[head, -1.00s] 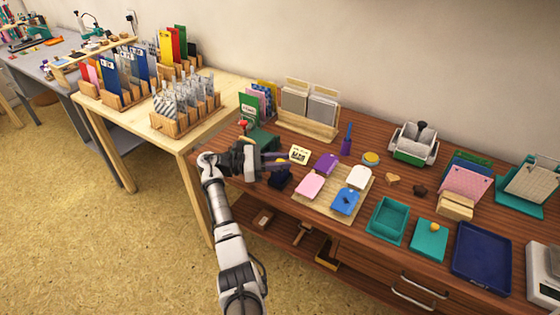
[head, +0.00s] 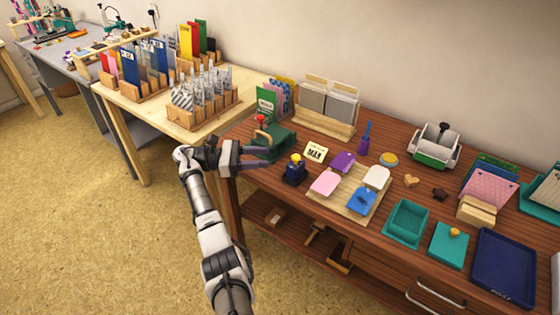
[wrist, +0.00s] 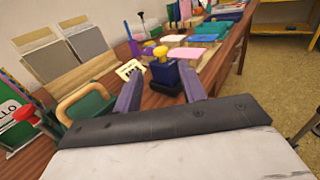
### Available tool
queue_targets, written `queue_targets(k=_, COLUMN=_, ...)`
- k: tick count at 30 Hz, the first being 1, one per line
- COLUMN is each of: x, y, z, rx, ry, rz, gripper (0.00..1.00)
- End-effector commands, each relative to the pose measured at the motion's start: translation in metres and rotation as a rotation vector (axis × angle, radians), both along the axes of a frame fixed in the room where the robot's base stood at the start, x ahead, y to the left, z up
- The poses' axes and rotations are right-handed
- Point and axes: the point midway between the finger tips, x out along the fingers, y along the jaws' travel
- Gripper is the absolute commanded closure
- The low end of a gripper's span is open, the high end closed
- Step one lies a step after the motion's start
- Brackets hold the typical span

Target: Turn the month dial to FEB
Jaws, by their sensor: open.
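A dark blue stamper with a yellow knob (head: 294,170) stands upright near the table's front edge. It also shows in the wrist view (wrist: 166,72), ahead of and between my fingers. A small cream card with dark lettering (head: 315,152) stands just behind it; its lettering is too small to read surely, and I cannot tell which month is set. My gripper (head: 267,158) is open and empty, left of the stamper and apart from it, with its fingers pointing toward it. The fingers (wrist: 159,72) frame the stamper in the wrist view.
A green device with a red knob (head: 280,139) stands close behind my gripper. Pink (head: 325,183), purple, white and blue tags lie on a wooden board to the right. A card rack (head: 325,122) stands at the back. A teal tray (head: 407,222) sits farther right.

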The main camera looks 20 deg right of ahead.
Motion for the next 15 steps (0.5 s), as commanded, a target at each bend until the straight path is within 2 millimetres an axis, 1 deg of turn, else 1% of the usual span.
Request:
queue_targets(k=1, x=0.003, y=0.010, z=-0.001, rx=0.001, ry=0.000, rz=0.001, gripper=0.59)
queue_targets(k=6, x=0.006, y=0.024, z=0.000, rx=0.001, ry=-0.001, rz=-0.001, gripper=0.59)
queue_targets(k=9, x=0.007, y=0.029, z=0.000, rx=0.001, ry=-0.001, rz=0.000, gripper=0.59)
queue_targets(k=15, x=0.008, y=0.030, z=0.000, rx=0.001, ry=0.000, rz=-0.001, gripper=0.59)
